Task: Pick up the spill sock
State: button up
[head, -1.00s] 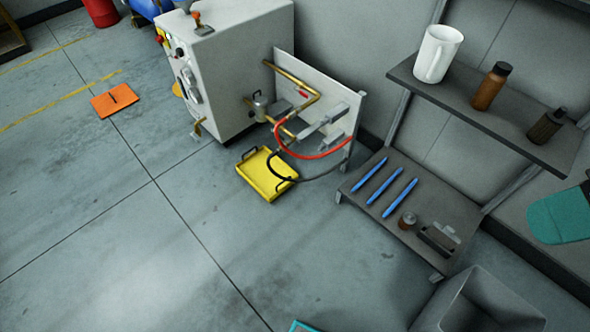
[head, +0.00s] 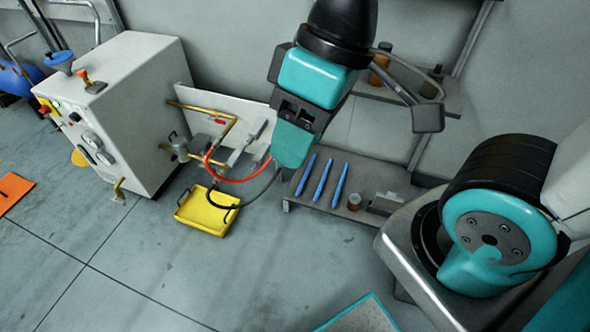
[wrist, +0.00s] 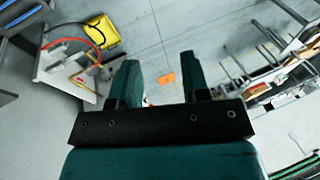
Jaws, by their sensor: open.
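Three long, thin blue tubes, which look like the spill socks (head: 322,180), lie side by side, apart, on the low dark shelf (head: 371,208). Blue strips that look like the same socks (wrist: 22,16) show at the top left of the wrist view. My gripper (head: 290,160) is raised in front of the shelf unit in the head view, close to the left sock in the picture; its depth there is hard to judge. In the wrist view my gripper (wrist: 158,68) has its two teal fingers wide apart with nothing held between them.
A yellow tray (head: 205,213) with handles sits on the floor beside a grey machine (head: 125,105) with brass pipes and red and black hoses. An orange plate (head: 12,190) lies far left. The middle floor is clear.

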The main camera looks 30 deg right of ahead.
aim_at(308, 168)
jog(key=i, duration=1.4)
jog(key=z, duration=0.05)
